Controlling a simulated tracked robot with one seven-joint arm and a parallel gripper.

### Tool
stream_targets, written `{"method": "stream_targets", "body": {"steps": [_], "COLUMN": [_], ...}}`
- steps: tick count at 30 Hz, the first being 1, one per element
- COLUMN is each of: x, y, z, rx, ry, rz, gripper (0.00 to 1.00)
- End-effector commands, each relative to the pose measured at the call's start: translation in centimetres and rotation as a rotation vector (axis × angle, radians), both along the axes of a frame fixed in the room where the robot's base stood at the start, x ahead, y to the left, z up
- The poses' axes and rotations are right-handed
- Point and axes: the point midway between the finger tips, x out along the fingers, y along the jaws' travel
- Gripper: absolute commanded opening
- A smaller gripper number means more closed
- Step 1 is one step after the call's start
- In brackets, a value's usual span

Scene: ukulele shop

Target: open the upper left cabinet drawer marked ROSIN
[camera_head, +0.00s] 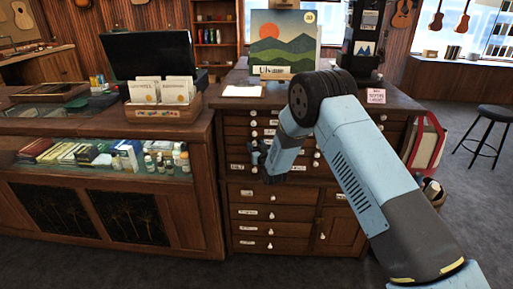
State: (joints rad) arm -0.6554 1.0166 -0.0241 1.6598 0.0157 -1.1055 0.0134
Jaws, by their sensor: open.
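The wooden cabinet (232,148) stands in the middle of the view, with rows of small drawers above and wider drawers below. The small drawers have round white knobs, and those I can see look shut. The labels are too small to read, so I cannot tell which drawer is marked ROSIN. My gripper (263,164) is open in front of the left half of the cabinet, low on the small-drawer rows. It hides part of the drawer fronts. I cannot tell whether it touches a knob. My blue arm covers the cabinet's right side.
A glass display counter (100,215) with small bottles and boxes adjoins the cabinet on the left. A landscape picture (284,40) stands on the cabinet top. A red and white bag (425,148) leans at its right side. A black stool (490,125) stands farther right on open carpet.

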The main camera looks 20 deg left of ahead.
Motion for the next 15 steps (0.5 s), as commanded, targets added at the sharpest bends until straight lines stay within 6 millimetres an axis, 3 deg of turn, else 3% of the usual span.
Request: {"method": "stream_targets", "body": {"steps": [4,15], "x": [-0.03,-0.05], "y": [0.0,0.01], "z": [-0.01,-0.01], "rx": [0.0,0.0], "ry": [0.0,0.0], "rz": [0.0,0.0], "gripper": [0.5,0.14]}}
